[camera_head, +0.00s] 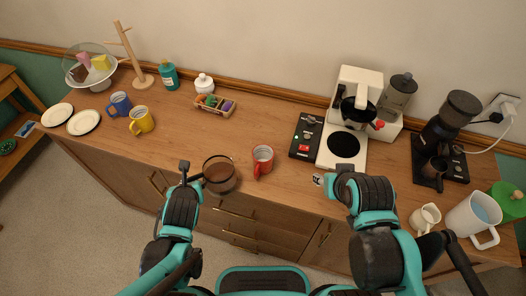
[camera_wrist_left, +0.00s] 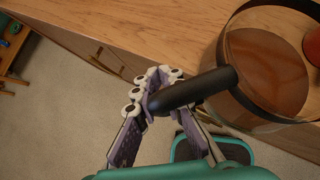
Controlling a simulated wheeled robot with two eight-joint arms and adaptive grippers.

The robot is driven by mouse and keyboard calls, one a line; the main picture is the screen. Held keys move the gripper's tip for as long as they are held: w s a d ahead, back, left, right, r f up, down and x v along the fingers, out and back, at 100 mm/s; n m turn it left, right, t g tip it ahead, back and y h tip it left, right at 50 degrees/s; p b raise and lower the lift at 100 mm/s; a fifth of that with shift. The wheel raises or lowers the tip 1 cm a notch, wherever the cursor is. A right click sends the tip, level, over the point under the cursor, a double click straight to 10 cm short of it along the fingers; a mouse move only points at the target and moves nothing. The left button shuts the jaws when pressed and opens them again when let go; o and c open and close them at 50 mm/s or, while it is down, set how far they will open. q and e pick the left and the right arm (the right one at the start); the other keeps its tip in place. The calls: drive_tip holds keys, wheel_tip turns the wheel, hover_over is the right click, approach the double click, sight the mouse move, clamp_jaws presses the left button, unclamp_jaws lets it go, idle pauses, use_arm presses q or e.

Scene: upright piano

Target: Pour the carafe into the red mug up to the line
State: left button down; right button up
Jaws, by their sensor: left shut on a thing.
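The glass carafe (camera_head: 220,176), with brown liquid inside and a dark rim band, is at the counter's front edge, left of the red mug (camera_head: 263,160). It looks near upright; I cannot tell whether it touches the counter. My left gripper (camera_wrist_left: 155,92) is shut on the carafe's black handle (camera_wrist_left: 195,91); in the head view this gripper (camera_head: 186,182) is at the carafe's left. The red mug stands apart from the carafe; its fill line and contents are not clear. The carafe (camera_wrist_left: 262,75) fills the wrist view's right side. My right gripper (camera_head: 333,188) is near the front edge; its fingers are unclear.
A coffee maker (camera_head: 350,100) and black switch panel (camera_head: 305,137) stand right of the mug. Blue (camera_head: 120,104) and yellow (camera_head: 141,120) mugs are at left. A cream jug (camera_head: 425,217) and white pitcher (camera_head: 471,217) are at right.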

use_arm(q)
drive_tip(key=shift+w+d+r+m+g+y+p, duration=0.15)
drive_tip(key=shift+d+r+m+y+p, duration=0.15)
drive_tip(key=shift+r+p, duration=0.3)
drive_tip(key=shift+w+d+r+m+g+y+p, duration=0.1)
drive_tip(key=shift+w+d+r+g+y+p, duration=0.1)
drive_tip(key=shift+r+y+p, duration=0.35)
drive_tip(key=d+r+y, duration=0.1)
drive_tip(key=r, duration=0.1)
drive_tip(key=w+d+r+m+g+y+p, duration=0.1)
drive_tip(key=r, duration=0.1)
drive_tip(key=w+d+r+m+y+p, duration=0.1)
drive_tip(key=d+r, duration=0.1)
drive_tip(key=shift+d+r+g+y, duration=0.1)
drive_tip(key=shift+r+g+y, duration=0.2)
drive_tip(key=shift+g+y, duration=0.05)
drive_tip(key=shift+w+d+r+m+y, duration=0.15)
drive_tip(key=shift+d+r+m+y, duration=0.15)
drive_tip(key=shift+r, duration=0.25)
drive_tip(key=shift+w+d+r+m+y, duration=0.1)
drive_tip(key=shift+d+r+m+y, duration=0.1)
drive_tip(key=shift+r+y, duration=0.3)
drive_tip(key=shift+w+d+r+m+g+y, duration=0.1)
drive_tip(key=shift+d+r+m+g+y, duration=0.1)
drive_tip(key=shift+r, duration=0.2)
drive_tip(key=shift+w+d+r+m+g+y, duration=0.1)
drive_tip(key=shift+r+y, duration=0.1)
drive_tip(key=shift+r, duration=0.2)
